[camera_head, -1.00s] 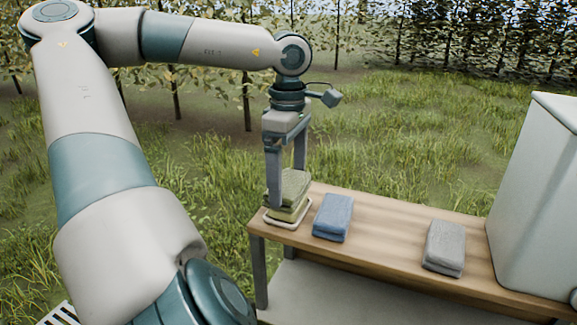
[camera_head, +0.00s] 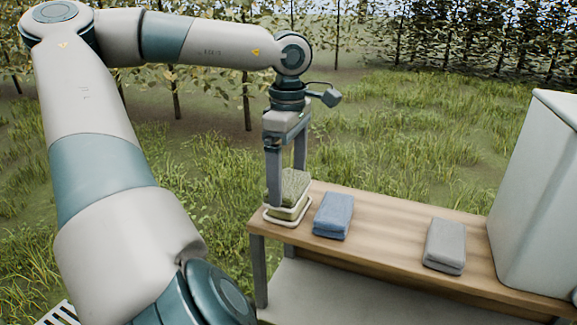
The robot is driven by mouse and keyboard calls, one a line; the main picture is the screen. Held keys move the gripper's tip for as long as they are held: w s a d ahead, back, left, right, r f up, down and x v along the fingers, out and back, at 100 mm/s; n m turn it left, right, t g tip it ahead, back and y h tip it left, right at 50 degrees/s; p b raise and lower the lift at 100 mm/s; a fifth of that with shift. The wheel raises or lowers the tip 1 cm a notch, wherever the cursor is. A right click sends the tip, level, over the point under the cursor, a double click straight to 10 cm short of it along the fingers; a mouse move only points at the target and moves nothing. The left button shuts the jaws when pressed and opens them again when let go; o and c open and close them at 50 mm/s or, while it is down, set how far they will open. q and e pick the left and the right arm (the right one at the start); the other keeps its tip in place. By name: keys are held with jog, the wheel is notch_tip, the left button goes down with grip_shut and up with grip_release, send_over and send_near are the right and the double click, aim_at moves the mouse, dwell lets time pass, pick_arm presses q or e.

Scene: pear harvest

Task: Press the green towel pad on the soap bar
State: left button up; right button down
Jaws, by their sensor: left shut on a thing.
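The green towel pad (camera_head: 293,188) is at the left end of the wooden table. My left gripper (camera_head: 286,184) points straight down and is shut on the pad, one finger in front and one behind. Beneath the pad a pale green block, apparently the soap bar (camera_head: 288,213), sits in a cream-rimmed dish (camera_head: 271,221). The pad looks to be right over the soap, but the front finger hides part of both, and I cannot tell if they touch. My right gripper is not in view.
A folded blue towel (camera_head: 333,215) lies just right of the dish. A folded grey towel (camera_head: 445,245) lies farther right on the wooden table (camera_head: 390,236). A large pale box (camera_head: 540,200) stands at the right end. The tabletop between the towels is clear.

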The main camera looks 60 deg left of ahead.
aim_at(288, 181)
pick_arm(q)
jog(key=shift+s+a+f+b, duration=0.2)
jog(key=shift+s+f+b, duration=0.05)
jog(key=shift+f+b, duration=0.1)
dwell(1.1)
jog(key=shift+r, duration=0.15)
jog(key=shift+w+d+r+p, duration=0.2)
jog(key=shift+r+p, duration=0.25)
jog(key=shift+r, duration=0.2)
jog(key=shift+w+d+r+p, duration=0.1)
jog(key=shift+w+r+p, duration=0.05)
jog(key=shift+r+p, duration=0.4)
jog(key=shift+s+a+r+p, duration=0.15)
jog(key=shift+r+p, duration=0.35)
jog(key=shift+r, duration=0.45)
jog(key=shift+r+p, duration=0.95)
jog(key=shift+r, duration=0.55)
